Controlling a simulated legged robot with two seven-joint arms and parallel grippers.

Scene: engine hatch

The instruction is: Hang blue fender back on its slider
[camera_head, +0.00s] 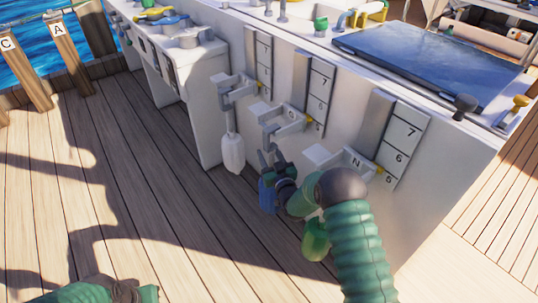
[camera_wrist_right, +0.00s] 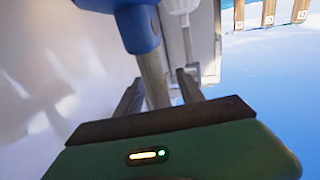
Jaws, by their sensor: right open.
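The blue fender (camera_head: 267,195) is low in front of the white wall, partly hidden by my right gripper (camera_head: 273,160). In the wrist view the blue fender (camera_wrist_right: 140,28) is at the top, and its grey stem (camera_wrist_right: 154,78) runs between the two spread fingers of my right gripper (camera_wrist_right: 159,78). The fingers stand apart on either side of the stem. The middle slider (camera_head: 283,122) is just above the fender; I cannot tell whether they are joined. My left gripper (camera_head: 124,291) is at the bottom edge, its fingers unclear.
A white fender (camera_head: 232,152) hangs from the left slider (camera_head: 235,90). The right slider (camera_head: 345,160), marked N, is beside my right arm. Numbered scales line the wall. A dark blue hatch (camera_head: 430,55) lies on top. The wooden deck (camera_head: 100,180) at left is clear.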

